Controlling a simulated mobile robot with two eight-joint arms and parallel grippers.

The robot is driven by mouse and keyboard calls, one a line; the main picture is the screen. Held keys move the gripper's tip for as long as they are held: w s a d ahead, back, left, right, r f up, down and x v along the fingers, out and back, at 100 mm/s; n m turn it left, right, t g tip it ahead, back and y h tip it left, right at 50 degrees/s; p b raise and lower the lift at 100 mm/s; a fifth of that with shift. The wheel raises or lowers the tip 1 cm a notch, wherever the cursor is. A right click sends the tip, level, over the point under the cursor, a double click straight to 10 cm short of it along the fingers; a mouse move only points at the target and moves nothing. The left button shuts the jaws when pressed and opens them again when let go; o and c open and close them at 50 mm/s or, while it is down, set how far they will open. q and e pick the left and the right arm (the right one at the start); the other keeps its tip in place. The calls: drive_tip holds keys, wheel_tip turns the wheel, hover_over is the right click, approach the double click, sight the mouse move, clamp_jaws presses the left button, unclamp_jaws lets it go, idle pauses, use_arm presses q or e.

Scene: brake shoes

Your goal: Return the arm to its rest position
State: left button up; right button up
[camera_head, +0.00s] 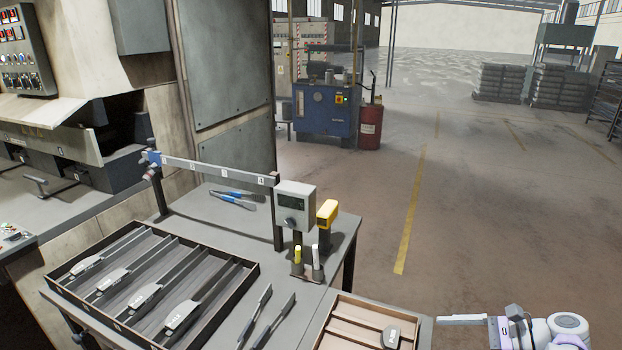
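My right gripper (452,331) comes in at the bottom right corner and points left. One pale finger shows at the far end of its palm, with clear space beside it; the other finger is cut off by the frame's edge. It appears open, with nothing seen in it, just right of a small wooden tray (428,331). A dark brake shoe (391,338) with a light label lies at that tray's right side. My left gripper is not in view.
A large divided tray (252,273) holds several labelled brake shoes on the grey table (318,233). A gauge (294,208), a yellow handheld tool (327,213), blue-handled pliers (235,200) and two dark flat tools stand or lie nearby. Open floor lies right of the table.

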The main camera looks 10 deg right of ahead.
drive_tip(key=a+n+h+p, duration=0.1)
drive_tip(key=a, duration=0.2)
drive_tip(key=s+a+r+n+g+p, duration=0.1)
drive_tip(key=a+n, duration=0.1)
drive_tip(key=a, duration=0.2)
drive_tip(key=s+a+n+g+h+p, duration=0.1)
drive_tip(key=a, duration=0.2)
drive_tip(key=shift+s+a+r+n+h, duration=0.1)
drive_tip(key=shift+a+r+n+h, duration=0.1)
drive_tip(key=shift+r+n+h, duration=0.15)
drive_tip(key=s+a+n, duration=0.1)
drive_tip(key=s+a+n+g+h+p, duration=0.1)
drive_tip(key=a+n, duration=0.1)
drive_tip(key=s+a+n+h+p, duration=0.1)
drive_tip(key=s+a, duration=0.1)
drive_tip(key=shift+a+n+h, duration=0.2)
drive_tip(key=shift+n+h, duration=0.05)
drive_tip(key=shift+n, duration=0.1)
drive_tip(key=s+a+r+n+t+h+p, duration=0.1)
drive_tip(key=s+a+r+n+h+p, duration=0.1)
drive_tip(key=s+n+h+p, duration=0.4)
drive_tip(key=s+a+n, duration=0.1)
drive_tip(key=s+n, duration=0.2)
drive_tip(key=n, duration=0.4)
drive_tip(key=shift+a+n, duration=0.2)
drive_tip(key=shift+n, duration=0.2)
drive_tip(key=shift+r, duration=0.1)
